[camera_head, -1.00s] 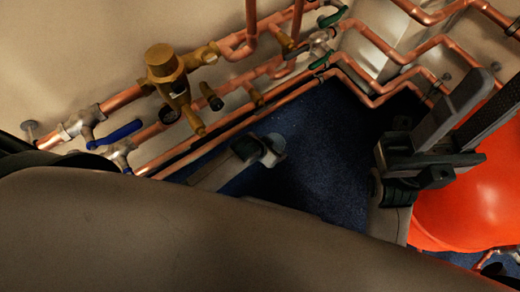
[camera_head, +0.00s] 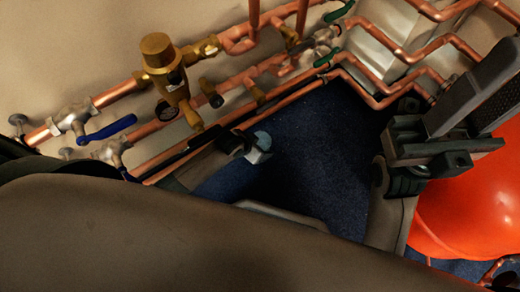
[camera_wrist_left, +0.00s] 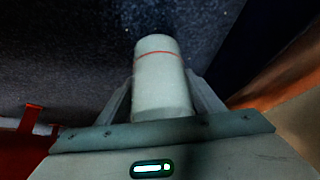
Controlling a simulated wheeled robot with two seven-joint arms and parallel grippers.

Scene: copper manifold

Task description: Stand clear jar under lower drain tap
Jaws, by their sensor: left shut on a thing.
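The clear jar is a pale, see-through cylinder with a thin red line near its far end. In the left wrist view the jar (camera_wrist_left: 161,82) lies between the fingers of my left gripper (camera_wrist_left: 160,98), which is shut on it. In the head view the left gripper (camera_head: 247,147) is beside the lower pipes, with a small pale bit of the jar (camera_head: 262,141) showing over the blue floor. Brass valve gear (camera_head: 166,72) with stub outlets is on the wall to the upper left. I cannot tell which outlet is the lower drain tap.
A blue lever valve (camera_head: 107,130) is at left. Copper pipes (camera_head: 290,97) run along the wall. Dark blue floor (camera_head: 320,160) is open in the middle. At right, a dark grey part (camera_head: 440,140), apparently my right gripper, stands before a red-orange round object (camera_head: 465,215).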

